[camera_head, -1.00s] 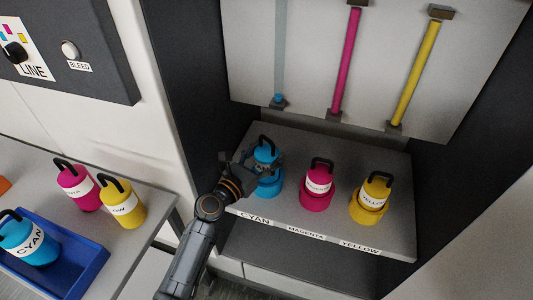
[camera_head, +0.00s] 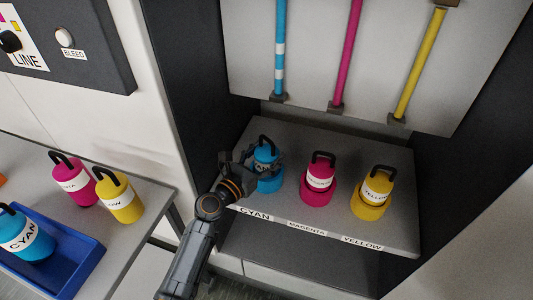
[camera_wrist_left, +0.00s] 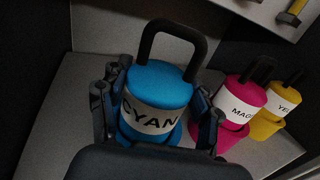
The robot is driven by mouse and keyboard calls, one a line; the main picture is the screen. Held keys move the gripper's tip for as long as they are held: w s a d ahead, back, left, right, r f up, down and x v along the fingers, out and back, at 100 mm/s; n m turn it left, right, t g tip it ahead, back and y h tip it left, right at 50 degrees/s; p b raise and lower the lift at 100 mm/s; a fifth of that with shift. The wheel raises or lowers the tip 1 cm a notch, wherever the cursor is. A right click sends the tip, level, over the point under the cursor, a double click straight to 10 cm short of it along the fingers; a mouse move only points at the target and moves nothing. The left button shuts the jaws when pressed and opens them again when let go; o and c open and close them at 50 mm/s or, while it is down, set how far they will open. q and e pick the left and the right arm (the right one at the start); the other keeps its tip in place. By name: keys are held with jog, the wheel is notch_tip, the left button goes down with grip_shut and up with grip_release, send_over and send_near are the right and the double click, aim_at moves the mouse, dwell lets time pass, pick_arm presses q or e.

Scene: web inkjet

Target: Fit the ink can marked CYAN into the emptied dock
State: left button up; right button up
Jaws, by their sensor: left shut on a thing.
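A blue ink can marked CYAN (camera_head: 265,156) sits upright in the blue dock ring (camera_head: 270,184) above the CYAN label on the shelf. It also shows large in the left wrist view (camera_wrist_left: 157,90), with its black handle up. My left gripper (camera_head: 252,161) is shut around the can's body, one finger on each side. The lower part of the can and part of the dock are hidden by the gripper. My right gripper is not in view.
A magenta can (camera_head: 319,177) and a yellow can (camera_head: 375,188) stand in their docks to the right. Above them are a blue-and-white tube (camera_head: 280,60), a magenta tube (camera_head: 346,55) and a yellow tube (camera_head: 418,68). Spare magenta (camera_head: 73,184) and yellow (camera_head: 119,201) cans stand on the left table.

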pick_arm(q)
jog(key=shift+f, duration=0.1)
jog(key=o, duration=1.6)
jog(key=shift+o, duration=0.2)
jog(key=shift+f, duration=0.15)
jog(key=shift+s+a, duration=0.1)
jog(key=v, duration=1.1)
jog(key=shift+s+a, duration=0.2)
jog(key=shift+s, duration=0.15)
